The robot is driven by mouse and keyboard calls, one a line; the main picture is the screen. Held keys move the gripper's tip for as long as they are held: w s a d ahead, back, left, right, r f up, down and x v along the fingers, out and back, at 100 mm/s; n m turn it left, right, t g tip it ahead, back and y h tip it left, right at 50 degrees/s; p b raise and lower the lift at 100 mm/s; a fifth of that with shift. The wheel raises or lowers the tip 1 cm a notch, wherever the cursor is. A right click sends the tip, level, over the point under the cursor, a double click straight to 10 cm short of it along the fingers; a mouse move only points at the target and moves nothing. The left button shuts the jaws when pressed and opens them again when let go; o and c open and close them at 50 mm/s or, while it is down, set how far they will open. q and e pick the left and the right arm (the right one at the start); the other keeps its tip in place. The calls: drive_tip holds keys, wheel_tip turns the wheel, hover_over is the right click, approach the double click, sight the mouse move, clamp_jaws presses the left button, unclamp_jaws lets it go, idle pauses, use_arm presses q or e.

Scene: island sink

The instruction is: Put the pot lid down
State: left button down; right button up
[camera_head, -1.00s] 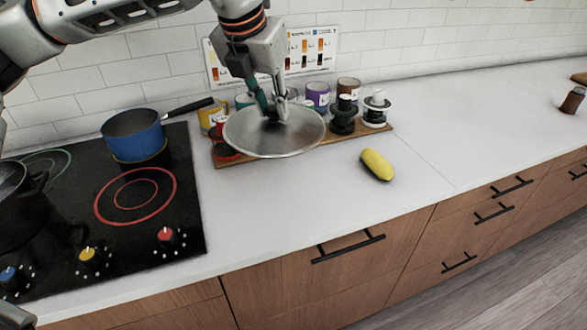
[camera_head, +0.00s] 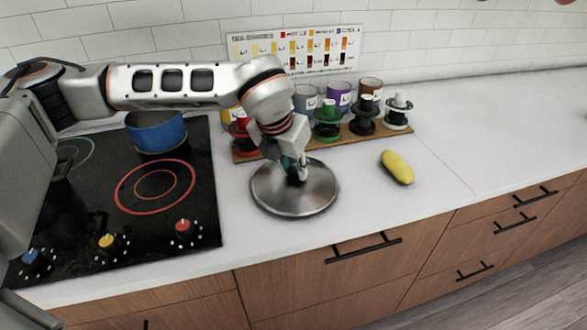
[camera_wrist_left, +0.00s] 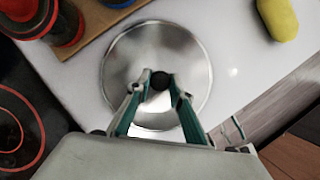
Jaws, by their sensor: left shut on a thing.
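The pot lid (camera_head: 318,199) is a round silver disc with a dark knob. It is level, at or just above the white counter between the stove and the yellow object; I cannot tell whether it touches. My left gripper (camera_head: 297,174) comes down from above and is shut on the lid's knob. In the left wrist view the lid (camera_wrist_left: 183,50) lies below the fingers (camera_wrist_left: 160,84), with the dark knob between the fingertips. The blue pot (camera_head: 156,135) sits on the stove at the left, partly hidden by my left arm. My right gripper is not in view.
A black stove (camera_head: 95,250) with red rings and coloured knobs is at the left. A wooden board (camera_head: 242,157) with several cans and spice grinders stands behind the lid. A yellow oblong item (camera_head: 397,168) lies to the right.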

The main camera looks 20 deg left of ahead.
use_arm(q)
drive_tip(key=shift+f, duration=0.2)
drive_tip(key=shift+f, duration=0.2)
drive_tip(key=c, duration=1.8)
unclamp_jaws()
